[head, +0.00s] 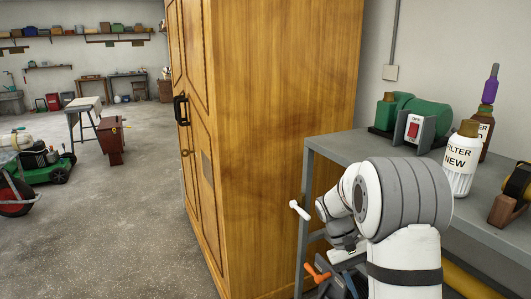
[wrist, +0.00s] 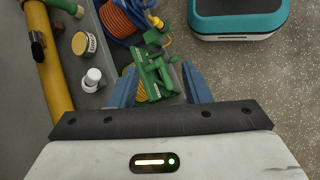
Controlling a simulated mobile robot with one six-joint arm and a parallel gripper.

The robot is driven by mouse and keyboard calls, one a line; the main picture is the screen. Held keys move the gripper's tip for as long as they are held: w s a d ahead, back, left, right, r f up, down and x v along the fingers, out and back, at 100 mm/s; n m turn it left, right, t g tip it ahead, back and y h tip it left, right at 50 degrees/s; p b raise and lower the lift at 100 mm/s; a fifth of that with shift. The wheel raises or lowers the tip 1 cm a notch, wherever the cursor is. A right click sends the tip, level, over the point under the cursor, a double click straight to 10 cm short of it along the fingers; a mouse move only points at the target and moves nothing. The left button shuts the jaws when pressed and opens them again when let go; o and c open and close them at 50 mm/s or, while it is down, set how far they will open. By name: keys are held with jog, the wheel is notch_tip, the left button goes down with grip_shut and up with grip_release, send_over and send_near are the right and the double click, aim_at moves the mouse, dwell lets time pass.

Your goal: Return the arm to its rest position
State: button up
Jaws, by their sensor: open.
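My arm (head: 405,190), with white and grey links, is bent beside the grey workbench at the right of the head view. Its wrist end hangs low at the bench's left edge, and my gripper is mostly hidden there. In the wrist view, my gripper (wrist: 160,78) has two blue fingers spread wide apart. A green object (wrist: 155,75) shows between and beyond the fingers, among other items on a grey surface. I cannot tell how far it lies from the fingertips. I see nothing clamped in the fingers.
A tall wooden cabinet (head: 285,120) stands left of the grey workbench (head: 345,147). A white filter bottle (head: 462,165) and a green machine (head: 427,110) stand on the bench near my arm. A teal-topped box (wrist: 237,20) is on the floor. Open floor (head: 135,210) lies left of the cabinet.

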jog(key=s+a+r+t+y+p, duration=0.2)
jog(key=s+a+r+t+p, duration=0.2)
jog(key=s+r+p, duration=0.2)
jog(key=s+a+r+t+y+p, duration=0.2)
jog(key=s+a+r+t+p, duration=0.3)
jog(key=s+r, duration=0.6)
jog(key=shift+s+a+r+y+p, duration=0.25)
jog(key=shift+r+p, duration=0.25)
jog(key=shift+r, duration=1.55)
